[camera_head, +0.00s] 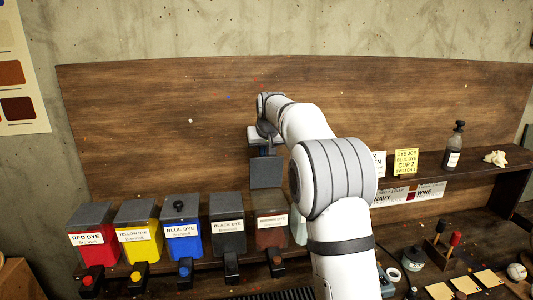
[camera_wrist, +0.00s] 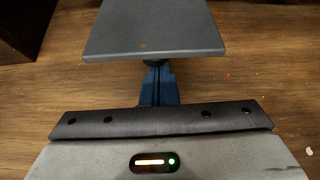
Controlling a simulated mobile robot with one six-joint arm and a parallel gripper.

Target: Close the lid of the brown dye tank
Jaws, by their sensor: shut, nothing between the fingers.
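The brown dye tank (camera_head: 271,238) stands at the right end of a row of dye tanks, partly beside my arm. A flat dark grey lid (camera_head: 266,173) stands raised above its back, so the tank is open. My gripper (camera_head: 265,152) is at the lid's upper edge, against the wooden back panel. In the wrist view, the lid (camera_wrist: 150,30) is a dark plate with a small orange speck. The blue fingers of my gripper (camera_wrist: 156,66) are shut and empty, with their tips at or just under the lid's near edge. I cannot tell whether they touch it.
Red (camera_head: 88,240), yellow (camera_head: 138,236), blue (camera_head: 183,238) and black (camera_head: 227,240) dye tanks stand to the left, with taps in front. A shelf (camera_head: 430,165) with a bottle (camera_head: 454,146) and cards is at right. Swatches and jars lie at lower right.

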